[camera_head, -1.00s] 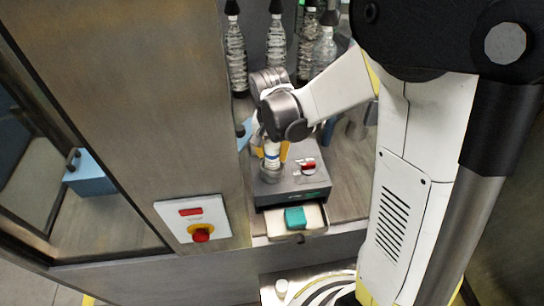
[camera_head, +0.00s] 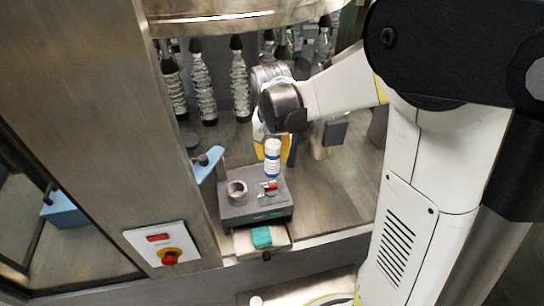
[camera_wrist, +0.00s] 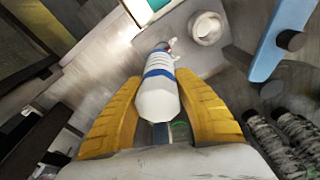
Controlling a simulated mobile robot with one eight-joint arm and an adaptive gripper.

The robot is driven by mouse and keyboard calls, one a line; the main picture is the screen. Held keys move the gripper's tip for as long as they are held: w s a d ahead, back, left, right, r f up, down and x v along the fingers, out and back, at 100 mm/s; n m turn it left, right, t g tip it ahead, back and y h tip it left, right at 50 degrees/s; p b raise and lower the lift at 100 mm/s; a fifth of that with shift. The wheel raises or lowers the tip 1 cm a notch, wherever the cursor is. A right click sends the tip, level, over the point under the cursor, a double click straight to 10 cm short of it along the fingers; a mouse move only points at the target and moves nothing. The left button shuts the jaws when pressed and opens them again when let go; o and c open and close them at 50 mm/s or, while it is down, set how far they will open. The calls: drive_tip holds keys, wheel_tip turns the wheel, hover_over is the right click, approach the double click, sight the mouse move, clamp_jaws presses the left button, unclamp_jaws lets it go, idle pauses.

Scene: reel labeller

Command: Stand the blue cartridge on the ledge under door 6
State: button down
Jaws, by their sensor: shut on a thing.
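A white cartridge with a blue band (camera_head: 272,157) is between the yellow fingers of my gripper (camera_head: 273,150). It also shows in the wrist view (camera_wrist: 158,88), with a finger on each side, so my gripper (camera_wrist: 158,105) is shut on it. It looks upright in the head view, above the back of a grey box (camera_head: 262,210). A round holder (camera_head: 237,192) on that box is empty; it shows in the wrist view too (camera_wrist: 207,28). I cannot make out door 6, its number or its ledge.
A red-and-white part (camera_head: 269,188) sits on the grey box. Below it is an open drawer (camera_head: 243,243) with a teal block (camera_head: 261,237). A blue handle (camera_head: 208,164) stands close left. Several clear bottles (camera_head: 201,82) hang behind. The counter at right (camera_head: 335,200) is clear.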

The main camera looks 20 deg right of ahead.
sight(273, 143)
drive_tip(key=shift+a+r, duration=0.1)
drive_tip(key=shift+r, duration=0.3)
drive_tip(key=shift+r+p, duration=0.7)
drive_tip(key=shift+r, duration=0.15)
drive_tip(key=shift+r+p, duration=0.9)
drive_tip(key=shift+r, duration=0.55)
drive_tip(key=shift+f, duration=0.15)
